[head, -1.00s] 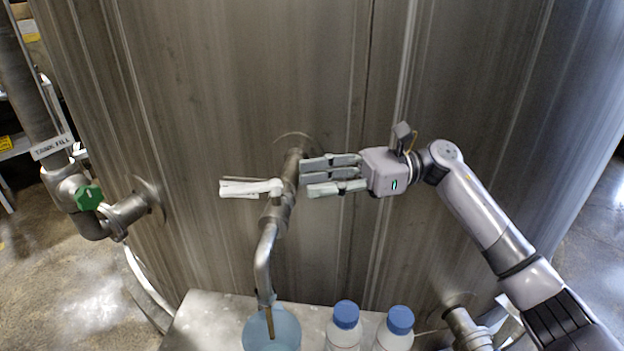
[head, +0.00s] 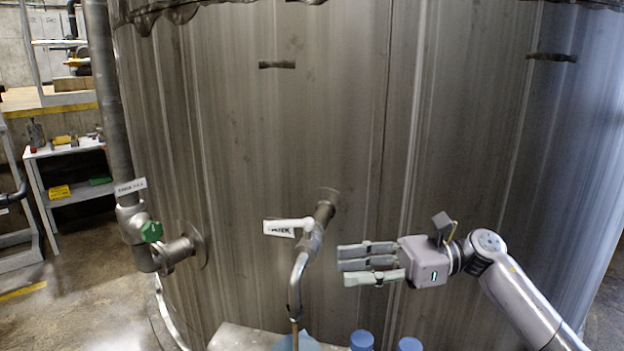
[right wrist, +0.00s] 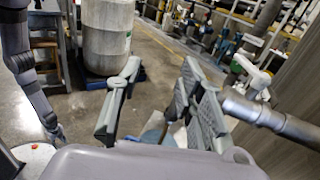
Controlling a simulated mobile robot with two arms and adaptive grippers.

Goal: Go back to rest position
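My right gripper (head: 342,264) is in the head view, just right of the water tap (head: 310,240), fingers pointing left and apart from it. In the right wrist view its fingers (right wrist: 160,82) are spread with nothing held between them, and a metal pipe (right wrist: 275,118) shows right of them. The tap's white handle (head: 288,227) carries a label and points left. The tap's spout hangs down over a blue container (head: 297,342), cut off by the bottom edge. My left gripper is not clearly seen in either view.
A large metal tank (head: 270,120) fills the middle. A green-handled valve (head: 151,231) is on the pipe at left. Two blue bottle caps (head: 362,341) (head: 409,344) show at the bottom edge. A shelf (head: 75,190) stands far left. Open floor lies at lower left.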

